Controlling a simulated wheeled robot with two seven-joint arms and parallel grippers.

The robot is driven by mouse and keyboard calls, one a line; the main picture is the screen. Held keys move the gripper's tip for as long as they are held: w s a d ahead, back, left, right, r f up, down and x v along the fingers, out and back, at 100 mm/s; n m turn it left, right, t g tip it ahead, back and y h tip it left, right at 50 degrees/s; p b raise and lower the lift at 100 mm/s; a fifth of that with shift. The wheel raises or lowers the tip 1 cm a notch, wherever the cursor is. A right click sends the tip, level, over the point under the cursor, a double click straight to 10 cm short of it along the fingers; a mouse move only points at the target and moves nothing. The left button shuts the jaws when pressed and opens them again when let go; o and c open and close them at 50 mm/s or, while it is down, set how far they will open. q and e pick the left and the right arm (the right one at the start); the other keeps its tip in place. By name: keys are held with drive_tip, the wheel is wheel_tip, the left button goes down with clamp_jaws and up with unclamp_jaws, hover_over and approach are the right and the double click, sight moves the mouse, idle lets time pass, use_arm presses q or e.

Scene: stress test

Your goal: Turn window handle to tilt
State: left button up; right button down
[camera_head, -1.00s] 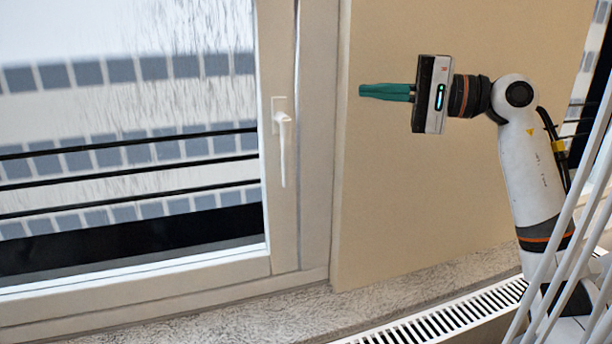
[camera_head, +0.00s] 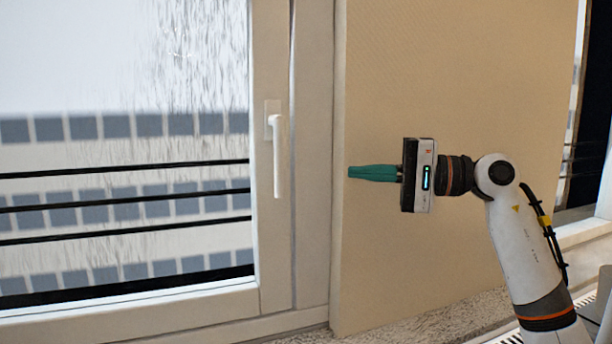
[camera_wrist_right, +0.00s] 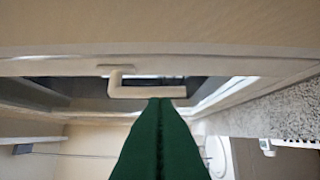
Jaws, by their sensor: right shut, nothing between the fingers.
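The white window handle (camera_head: 278,155) sits on the right-hand frame of the window (camera_head: 130,150), with its lever hanging straight down. My right gripper (camera_head: 350,172) is to the right of the handle, in front of the beige wall panel, with its green fingers pointing left towards the handle. The fingers are shut and empty, with a gap between their tips and the handle in the head view. In the right wrist view the handle (camera_wrist_right: 147,91) shows just beyond the tips of the green fingers (camera_wrist_right: 160,102). My left gripper is not in view.
The beige wall panel (camera_head: 450,80) stands right of the window frame, behind my right arm. A grey sill (camera_head: 430,322) runs below it, with a white slatted grille (camera_head: 505,335) at the lower right. Dark horizontal bars (camera_head: 120,208) show beyond the glass.

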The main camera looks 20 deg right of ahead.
sight(278, 158)
drive_tip(key=shift+p+x, duration=2.05)
drive_tip(key=shift+x, duration=3)
drive_tip(key=shift+f, duration=0.1)
